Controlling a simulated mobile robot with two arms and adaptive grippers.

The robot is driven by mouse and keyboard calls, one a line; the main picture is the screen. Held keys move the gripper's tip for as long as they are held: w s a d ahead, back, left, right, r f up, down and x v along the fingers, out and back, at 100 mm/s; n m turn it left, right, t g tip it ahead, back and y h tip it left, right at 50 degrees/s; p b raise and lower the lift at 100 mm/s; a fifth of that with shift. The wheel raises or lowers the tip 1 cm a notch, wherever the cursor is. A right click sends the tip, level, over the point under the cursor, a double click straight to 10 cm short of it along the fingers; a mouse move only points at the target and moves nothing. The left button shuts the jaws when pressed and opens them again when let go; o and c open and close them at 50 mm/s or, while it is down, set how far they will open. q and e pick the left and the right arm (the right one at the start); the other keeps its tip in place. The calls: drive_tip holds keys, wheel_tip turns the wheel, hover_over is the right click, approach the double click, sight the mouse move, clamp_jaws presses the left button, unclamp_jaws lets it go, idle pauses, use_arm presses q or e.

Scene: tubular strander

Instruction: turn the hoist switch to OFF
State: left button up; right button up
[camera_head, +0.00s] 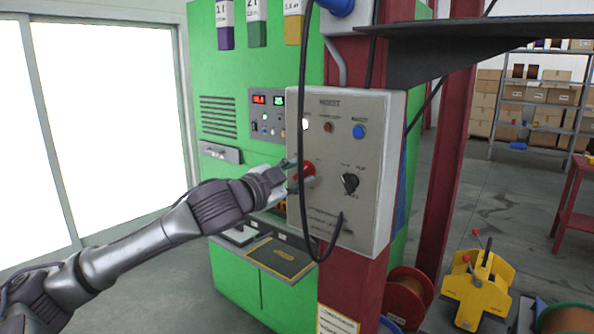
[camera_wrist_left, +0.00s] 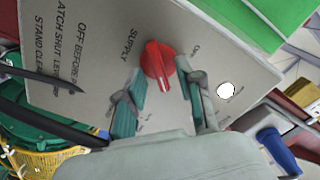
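The grey hoist control box (camera_head: 335,215), marked HOIST, is fixed to a dark red column. A red rotary switch (camera_head: 309,169) sits on the left of its face. In the left wrist view the red switch (camera_wrist_left: 158,62) is beside the word SUPPLY, its raised grip pointing towards my gripper. The small position marks around it are hard to read. A black rotary knob (camera_head: 349,184) is to its right. My left gripper (camera_head: 292,177) is at the red switch. Its fingers (camera_wrist_left: 166,92) are apart, one either side of the grip's near end; I cannot tell whether they touch it.
A black cable (camera_head: 308,225) loops down in front of the box. Indicator lamps and a blue button (camera_head: 358,131) are above the switches. A green machine cabinet (camera_head: 222,120) stands behind on the left. A yellow stand (camera_head: 478,290) and cable reels are on the floor at right.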

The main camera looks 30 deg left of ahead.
use_arm(q)
clamp_jaws()
drive_tip(key=shift+n, duration=0.4)
drive_tip(key=n, duration=0.3)
drive_tip(key=shift+n+b, duration=0.4)
drive_tip(key=n, duration=0.4)
drive_tip(key=shift+a, duration=0.15)
drive_tip(key=n, duration=0.2)
drive_tip(key=n+p, duration=0.1)
drive_tip(key=n, duration=0.2)
drive_tip(key=shift+a+r+p, duration=0.15)
drive_tip(key=shift+p, duration=0.15)
drive_tip(key=shift+a+n+p, duration=0.1)
drive_tip(key=shift+n+p, duration=1.2)
drive_tip(key=shift+n, duration=0.9)
